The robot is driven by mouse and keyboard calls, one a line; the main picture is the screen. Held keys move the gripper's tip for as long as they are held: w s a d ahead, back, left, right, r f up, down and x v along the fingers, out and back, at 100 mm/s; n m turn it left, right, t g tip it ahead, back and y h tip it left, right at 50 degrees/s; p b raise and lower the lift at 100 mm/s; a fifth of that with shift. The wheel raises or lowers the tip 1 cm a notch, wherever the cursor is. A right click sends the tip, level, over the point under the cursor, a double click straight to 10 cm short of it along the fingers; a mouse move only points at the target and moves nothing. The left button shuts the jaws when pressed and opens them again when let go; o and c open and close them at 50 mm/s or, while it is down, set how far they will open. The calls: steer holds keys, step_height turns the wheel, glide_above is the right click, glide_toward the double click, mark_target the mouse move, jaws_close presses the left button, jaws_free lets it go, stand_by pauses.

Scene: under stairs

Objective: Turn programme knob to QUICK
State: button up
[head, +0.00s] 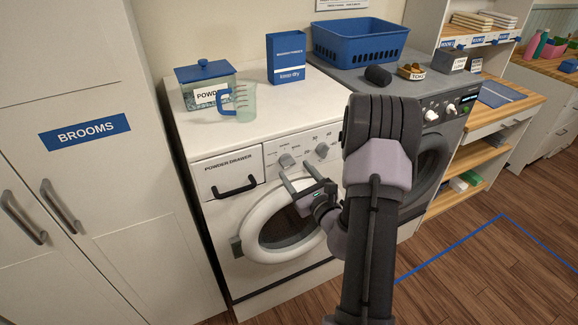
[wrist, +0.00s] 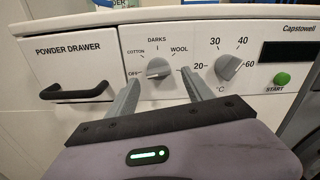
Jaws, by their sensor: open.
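The programme knob (wrist: 158,68) is a grey dial on the white washer's panel, and it also shows in the head view (head: 287,161). Around it in the wrist view I read COTTON, DARKS and WOOL, plus a partly covered label at its left. No QUICK label is readable; my fingers cover part of the panel. Which label the knob points at is not clear. My gripper (wrist: 160,77) is open and empty, one finger low on each side of the knob, apart from it. In the head view my gripper (head: 296,174) is in front of the panel, just below the knob.
A temperature knob (wrist: 228,67) and green START button (wrist: 283,79) are to the right. The powder drawer handle (wrist: 80,93) juts out at left. The round door (head: 250,225) is below. A jug (head: 240,103) and powder box (head: 286,58) stand on top.

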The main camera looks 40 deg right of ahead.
mark_target(290, 166)
steer(key=x, duration=0.4)
steer(key=shift+w+a, duration=0.1)
steer(key=shift+w, duration=0.15)
steer(key=shift+c, duration=0.4)
jaws_close()
